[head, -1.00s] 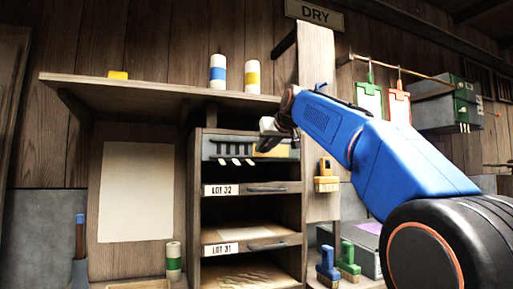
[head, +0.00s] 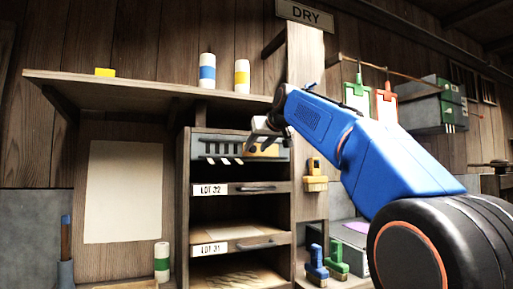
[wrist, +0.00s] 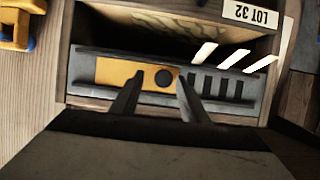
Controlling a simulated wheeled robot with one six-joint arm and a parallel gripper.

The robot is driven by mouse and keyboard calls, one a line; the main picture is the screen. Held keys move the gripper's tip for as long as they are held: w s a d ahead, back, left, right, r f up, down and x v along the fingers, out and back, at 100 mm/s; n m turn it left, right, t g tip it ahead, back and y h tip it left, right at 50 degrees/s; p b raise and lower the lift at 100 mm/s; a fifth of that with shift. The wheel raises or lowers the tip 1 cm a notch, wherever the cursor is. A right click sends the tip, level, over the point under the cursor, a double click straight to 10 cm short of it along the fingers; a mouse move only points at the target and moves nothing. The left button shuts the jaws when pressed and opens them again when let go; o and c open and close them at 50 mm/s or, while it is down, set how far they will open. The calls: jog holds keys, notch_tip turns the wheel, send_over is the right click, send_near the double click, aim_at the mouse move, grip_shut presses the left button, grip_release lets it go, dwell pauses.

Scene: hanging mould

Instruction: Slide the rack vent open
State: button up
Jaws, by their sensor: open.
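The rack vent (head: 240,146) is a grey panel across the top of the wooden rack. It has a row of dark slots and a yellow slider plate. In the wrist view, which is upside down, the yellow slider (wrist: 115,72) covers the left part and carries a round dark knob (wrist: 163,77). The slots (wrist: 218,85) beside it on the right look uncovered. My gripper (wrist: 159,80) is open, its fingertips on either side of the knob in the picture; I cannot tell whether they touch. In the head view my gripper (head: 260,132) is at the vent's right part, partly hiding the slider.
Below the vent are the LOT 32 drawer (head: 240,188) and LOT 31 drawer (head: 240,247). A shelf (head: 150,87) juts out above. A yellow brush (head: 315,175) hangs on the post right of the rack. White strips (wrist: 232,58) show by the slots.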

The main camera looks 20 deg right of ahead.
jog(key=v, duration=1.7)
jog(key=s+a+f+g, duration=0.3)
jog(key=s+f, duration=0.6)
jog(key=f, duration=1.2)
jog(key=s+a+f+g, duration=0.2)
jog(key=s+f, duration=0.7)
jog(key=f, duration=1.3)
jog(key=s+a+f+g, duration=0.3)
jog(key=s+f, duration=0.6)
jog(key=f, duration=1.2)
jog(key=shift+a+f+g, duration=0.25)
jog(key=shift+a+g, duration=0.05)
